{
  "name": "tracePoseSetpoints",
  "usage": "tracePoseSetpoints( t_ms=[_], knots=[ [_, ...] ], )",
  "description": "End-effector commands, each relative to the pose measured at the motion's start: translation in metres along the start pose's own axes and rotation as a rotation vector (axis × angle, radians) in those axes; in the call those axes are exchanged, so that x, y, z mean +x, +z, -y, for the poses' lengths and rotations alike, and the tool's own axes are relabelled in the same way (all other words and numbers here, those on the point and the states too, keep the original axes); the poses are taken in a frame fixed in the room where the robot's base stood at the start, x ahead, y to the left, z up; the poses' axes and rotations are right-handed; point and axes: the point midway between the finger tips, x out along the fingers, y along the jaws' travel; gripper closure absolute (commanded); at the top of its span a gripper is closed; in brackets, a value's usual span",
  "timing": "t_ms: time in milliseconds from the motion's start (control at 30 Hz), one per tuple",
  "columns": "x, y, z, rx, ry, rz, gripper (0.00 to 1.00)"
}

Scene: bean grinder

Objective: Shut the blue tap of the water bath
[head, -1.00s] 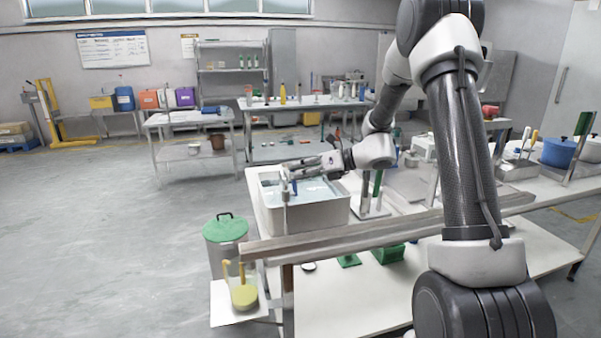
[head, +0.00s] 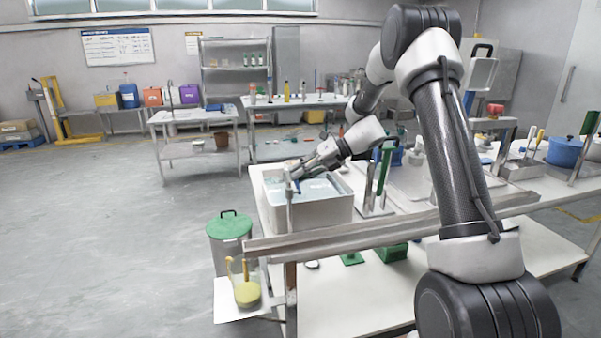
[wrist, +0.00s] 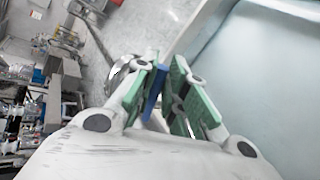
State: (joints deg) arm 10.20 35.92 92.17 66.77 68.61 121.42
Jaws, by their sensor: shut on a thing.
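The water bath (head: 322,214) is a pale rectangular basin with bluish water, on the near left end of the white bench. Its blue tap handle (wrist: 153,92) shows in the wrist view between the green finger pads of my gripper (wrist: 168,92). My gripper (head: 296,177) is shut on the blue tap handle at the basin's left rim. In the head view the fingers hide most of the handle. A metal post (head: 290,210) stands below the handle at the basin's near left side. The spout and the water flow cannot be made out.
A metal rail (head: 380,232) runs across the front of the bench. A green-lidded bin (head: 229,228) and a yellow ladle-like item (head: 246,292) on a white shelf stand at the left. Green-handled tools (head: 383,170) stand right of the basin. The floor at left is clear.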

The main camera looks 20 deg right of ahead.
Motion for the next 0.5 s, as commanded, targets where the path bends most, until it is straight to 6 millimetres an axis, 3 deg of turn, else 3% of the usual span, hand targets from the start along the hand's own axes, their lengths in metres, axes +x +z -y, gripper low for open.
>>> tracePoseSetpoints(
  t_ms=[367,400,500],
  knots=[
    [0.0,-0.0005,0.0013,0.005,-0.001,-0.003,1.0],
    [0.0,-0.0006,0.0012,0.005,-0.001,-0.003,0.85],
    [0.0,-0.0005,0.0011,0.005,-0.001,-0.003,0.66]
  ],
)
